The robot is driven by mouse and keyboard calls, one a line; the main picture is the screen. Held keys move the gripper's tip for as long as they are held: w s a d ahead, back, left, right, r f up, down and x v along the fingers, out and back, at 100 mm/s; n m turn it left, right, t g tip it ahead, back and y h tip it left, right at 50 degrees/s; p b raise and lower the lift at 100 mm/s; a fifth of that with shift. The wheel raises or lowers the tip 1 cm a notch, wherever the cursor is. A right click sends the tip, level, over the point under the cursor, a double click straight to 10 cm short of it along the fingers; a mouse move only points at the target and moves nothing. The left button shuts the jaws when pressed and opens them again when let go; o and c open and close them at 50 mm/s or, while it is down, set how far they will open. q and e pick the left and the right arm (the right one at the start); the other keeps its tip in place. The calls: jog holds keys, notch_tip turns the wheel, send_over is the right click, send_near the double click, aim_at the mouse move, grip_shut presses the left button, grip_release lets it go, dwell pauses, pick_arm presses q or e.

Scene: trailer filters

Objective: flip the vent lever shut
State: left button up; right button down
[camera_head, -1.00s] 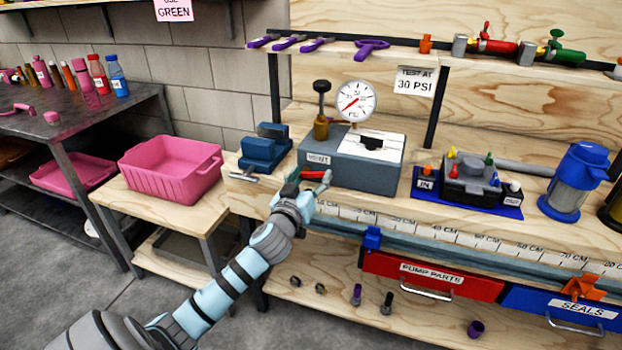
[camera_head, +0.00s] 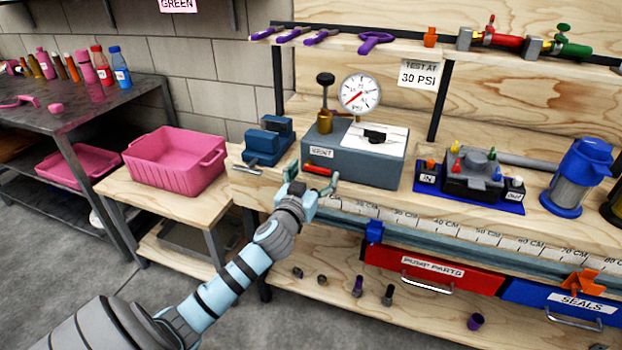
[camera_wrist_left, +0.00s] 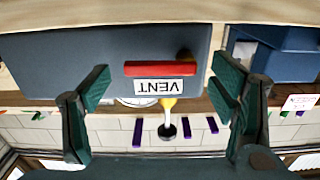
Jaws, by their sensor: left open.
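The red vent lever (camera_head: 320,168) lies flat and level on the front face of the grey test box (camera_head: 372,168), just below the white VENT label (camera_head: 321,153). In the left wrist view, which is upside down, the lever (camera_wrist_left: 160,69) runs beside the label (camera_wrist_left: 165,86), with a dark pivot at its right end. My left gripper (camera_head: 313,177) is open and empty in front of the lever. Its two fingers stand apart, one on each side of the lever in the wrist view (camera_wrist_left: 163,88); I see no contact. My right gripper is not in view.
A pressure gauge (camera_head: 359,93) and a brass pump with a black knob (camera_head: 325,78) rise at the box. A blue vise (camera_head: 267,142) stands close on the left, a pink bin (camera_head: 175,165) beyond it. A pump block on a blue tray (camera_head: 470,198) is to the right.

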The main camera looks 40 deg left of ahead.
pick_arm(q)
jog(key=v, duration=1.1)
jog(key=shift+s, duration=0.3)
jog(key=shift+d, duration=0.1)
